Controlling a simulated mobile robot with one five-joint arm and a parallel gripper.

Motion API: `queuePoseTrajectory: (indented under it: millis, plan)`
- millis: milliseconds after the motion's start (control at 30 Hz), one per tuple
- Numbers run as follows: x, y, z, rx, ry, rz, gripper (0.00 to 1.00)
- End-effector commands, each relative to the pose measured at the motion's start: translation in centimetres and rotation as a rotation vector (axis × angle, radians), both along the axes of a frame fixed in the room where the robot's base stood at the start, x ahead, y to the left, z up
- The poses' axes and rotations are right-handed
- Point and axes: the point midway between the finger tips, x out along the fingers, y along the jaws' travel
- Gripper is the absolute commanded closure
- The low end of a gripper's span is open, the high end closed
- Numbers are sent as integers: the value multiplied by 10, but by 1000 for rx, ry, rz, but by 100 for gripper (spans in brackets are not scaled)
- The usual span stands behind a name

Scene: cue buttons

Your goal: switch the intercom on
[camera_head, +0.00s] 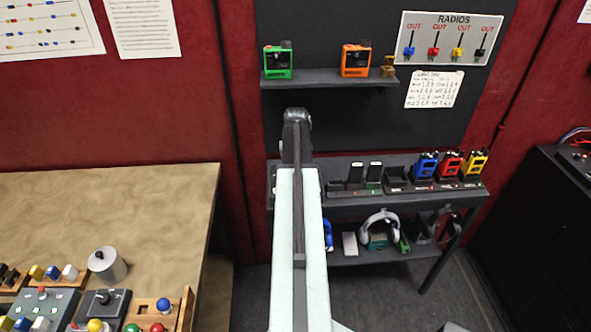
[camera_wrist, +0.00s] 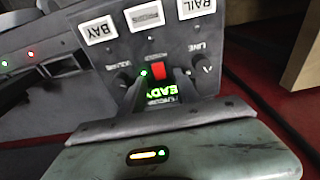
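In the wrist view the intercom (camera_wrist: 218,98) is a grey panel, seen at a tilt with some lettering upside down. A red switch (camera_wrist: 158,71) sits at its middle, beside a lit green lamp (camera_wrist: 144,73). Dark knobs stand to either side of the switch, near upside-down lettering. My gripper (camera_wrist: 158,84) is open and empty, its two dark fingers apart and pointing at the panel around the switch. I cannot tell whether they touch it. In the head view my arm hides the gripper and the intercom.
A charging shelf (camera_head: 345,208) holds blue, red and yellow radios; headsets (camera_head: 380,226) hang or lie below. A green radio (camera_head: 278,61) and an orange radio (camera_head: 355,60) stand on the upper shelf (camera_head: 320,84). A table (camera_head: 120,205) with control boxes is at left.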

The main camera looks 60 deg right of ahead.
Motion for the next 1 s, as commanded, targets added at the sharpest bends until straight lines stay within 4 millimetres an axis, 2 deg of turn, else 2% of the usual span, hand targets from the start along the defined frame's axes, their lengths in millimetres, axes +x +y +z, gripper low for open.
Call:
queuePoseTrajectory:
  millis: [300,433,1000]
  plan:
    - [-5,6,56,0,0,0,62]
    - [-7,8,74,-1,1,0,62]
    - [-5,9,74,0,0,3,62]
